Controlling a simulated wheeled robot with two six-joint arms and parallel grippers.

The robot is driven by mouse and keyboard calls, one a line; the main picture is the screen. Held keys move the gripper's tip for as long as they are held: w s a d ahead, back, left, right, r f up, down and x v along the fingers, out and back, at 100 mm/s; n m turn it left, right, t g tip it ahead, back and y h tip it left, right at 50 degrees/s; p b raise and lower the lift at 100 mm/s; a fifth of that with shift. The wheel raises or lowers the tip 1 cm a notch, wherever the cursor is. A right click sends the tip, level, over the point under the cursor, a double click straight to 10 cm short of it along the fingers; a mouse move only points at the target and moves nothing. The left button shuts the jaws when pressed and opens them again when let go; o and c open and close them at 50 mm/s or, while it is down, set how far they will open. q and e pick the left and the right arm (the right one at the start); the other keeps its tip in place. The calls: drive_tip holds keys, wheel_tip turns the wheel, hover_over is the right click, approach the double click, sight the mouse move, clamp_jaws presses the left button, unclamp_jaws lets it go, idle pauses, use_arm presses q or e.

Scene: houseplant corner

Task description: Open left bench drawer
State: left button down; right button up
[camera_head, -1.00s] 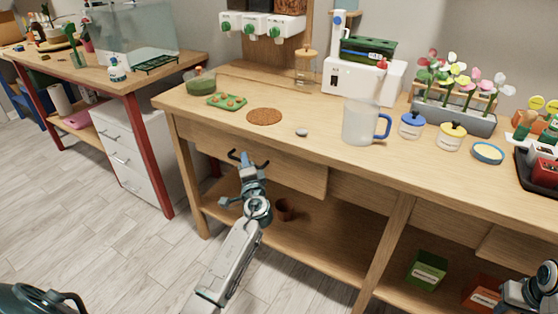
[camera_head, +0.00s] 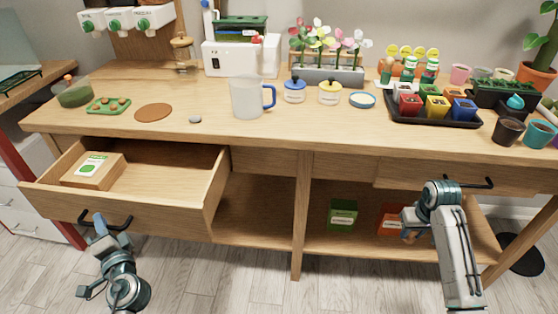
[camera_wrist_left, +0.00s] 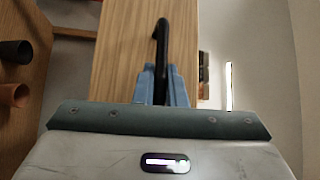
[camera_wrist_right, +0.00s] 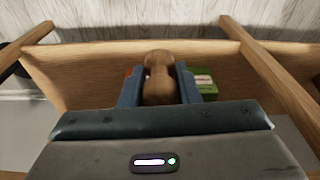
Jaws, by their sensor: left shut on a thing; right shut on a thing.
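The left bench drawer (camera_head: 165,214) is pulled far out under the left end of the bench. A brown box with a green and white label (camera_head: 93,171) lies inside at its left. My left gripper (camera_head: 98,224) is at the dark handle (camera_head: 120,223) on the drawer front. The left wrist view shows its blue fingers closed on the handle (camera_wrist_left: 161,40). My right gripper (camera_head: 411,222) is in front of the bench's right part, shut on a brown, rounded object (camera_wrist_right: 158,78). The object's lower part is hidden in the right wrist view.
The wooden bench top (camera_head: 285,130) carries a clear jug (camera_head: 248,97), jars and plants. A shut right drawer (camera_head: 410,172) has a dark handle (camera_head: 470,183). Green (camera_head: 343,214) and orange (camera_head: 389,220) boxes stand on the lower shelf. The floor before the bench is clear.

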sight(412, 239)
use_arm(q)
drive_tip(key=shift+s+a, duration=0.1)
drive_tip(key=shift+s, duration=1.2)
use_arm(e)
drive_tip(key=shift+s+f, duration=0.15)
drive_tip(key=shift+s, duration=0.3)
use_arm(q)
drive_tip(key=c, duration=1.5)
unclamp_jaws()
